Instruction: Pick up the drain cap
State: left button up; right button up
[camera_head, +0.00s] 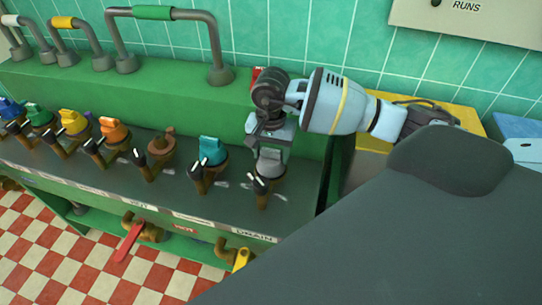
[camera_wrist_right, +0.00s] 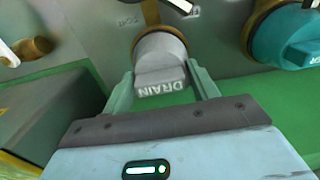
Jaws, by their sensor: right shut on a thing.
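The drain cap is a grey cap marked DRAIN. In the right wrist view the drain cap (camera_wrist_right: 160,62) sits between the two fingers of my right gripper (camera_wrist_right: 160,88). In the head view the drain cap (camera_head: 270,161) is at the right end of a row of coloured caps, over a brown fitting on the dark counter. My right gripper (camera_head: 270,148) comes down on it from above and is shut on it. The fingers partly hide the cap. I cannot tell whether it is lifted off its fitting. My left gripper is not in view.
A teal cap (camera_head: 212,151) stands just left of the drain cap, with orange (camera_head: 115,131) and yellow (camera_head: 74,122) caps further left. A green ledge (camera_head: 180,100) with grey pipes runs behind. A red handle (camera_head: 129,243) is below the counter.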

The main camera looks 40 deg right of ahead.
aim_at(271, 150)
notch_tip(271, 150, up, 10)
jog(key=shift+r, duration=0.1)
dwell(0.4)
